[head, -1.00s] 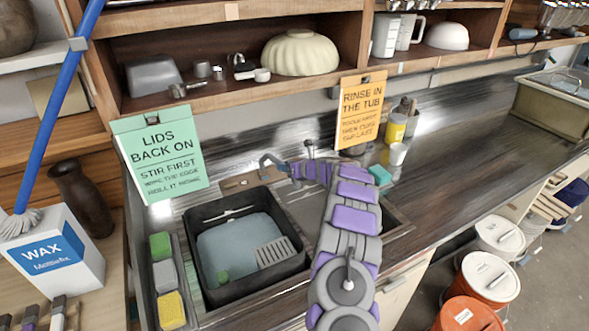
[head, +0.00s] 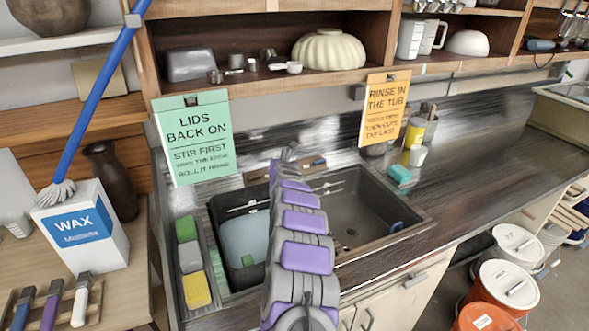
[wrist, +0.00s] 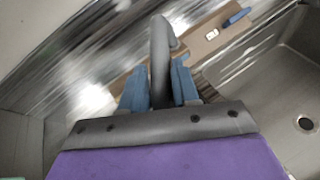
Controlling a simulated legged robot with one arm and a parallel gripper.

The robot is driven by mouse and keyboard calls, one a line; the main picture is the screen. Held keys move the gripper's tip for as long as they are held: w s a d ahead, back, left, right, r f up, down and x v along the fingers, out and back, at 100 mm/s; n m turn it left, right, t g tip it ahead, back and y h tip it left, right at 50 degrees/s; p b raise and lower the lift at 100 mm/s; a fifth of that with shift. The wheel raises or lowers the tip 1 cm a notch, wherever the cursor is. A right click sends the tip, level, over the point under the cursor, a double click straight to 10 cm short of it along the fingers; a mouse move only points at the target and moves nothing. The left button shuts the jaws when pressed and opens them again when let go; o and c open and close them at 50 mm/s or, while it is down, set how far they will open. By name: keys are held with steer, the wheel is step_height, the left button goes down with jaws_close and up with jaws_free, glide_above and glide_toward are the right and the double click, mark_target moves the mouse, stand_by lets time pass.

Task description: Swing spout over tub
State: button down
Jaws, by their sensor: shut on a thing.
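The spout (wrist: 160,50) is a grey curved pipe between the blue fingers of my gripper (wrist: 158,88) in the wrist view. My gripper is shut on it. In the head view my gripper (head: 286,160) is at the back of the sink, and the spout is mostly hidden behind it and my arm. The black tub (head: 214,222) sits in the left part of the sink with greyish water in it. My arm crosses over the tub's right side and hides it. I cannot tell exactly where the spout's outlet points.
The empty sink basin (head: 350,210) is open to the right, with its drain also in the wrist view (wrist: 305,124). A caddy of sponges (head: 190,258) stands left of the tub. Green (head: 195,138) and orange (head: 384,110) signs hang above. A teal sponge (head: 399,174) lies behind the basin.

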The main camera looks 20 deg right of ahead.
steer(key=shift+w+a+m+g+h, duration=0.2)
steer(key=shift+w+a+m+h, duration=0.1)
steer(key=shift+a+m+h, duration=0.3)
steer(key=shift+w+a+m+g+h, duration=0.2)
steer(key=shift+w+a+m+h, duration=0.05)
steer(key=shift+a+m+h, duration=0.3)
steer(key=c, duration=0.9)
jaws_free()
steer(key=shift+a, duration=0.1)
